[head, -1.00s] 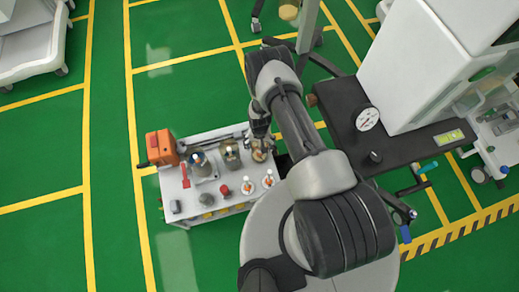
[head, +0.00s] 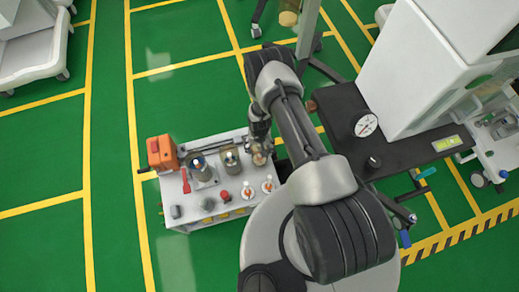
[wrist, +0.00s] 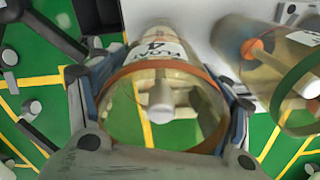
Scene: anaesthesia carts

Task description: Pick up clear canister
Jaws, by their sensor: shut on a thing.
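A clear canister (wrist: 165,100) with an orange ring and a white label reading "FLOAT" and a 4 sits between the two fingers of my gripper (wrist: 160,92) in the wrist view. The fingers are shut on its sides. In the head view my gripper (head: 261,140) is over the right back part of a white cart top (head: 208,226), and the held canister (head: 259,158) shows just below it. Whether it touches the cart top is hard to tell. A second clear canister (wrist: 275,65) with a green ring and an orange ball stands beside it in the wrist view.
On the cart stand an orange box (head: 162,153), two more canisters (head: 199,168) (head: 231,158), a red knob (head: 222,195) and small white-and-orange pieces (head: 267,186). A black table (head: 345,110) with a dial and white machine is at right.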

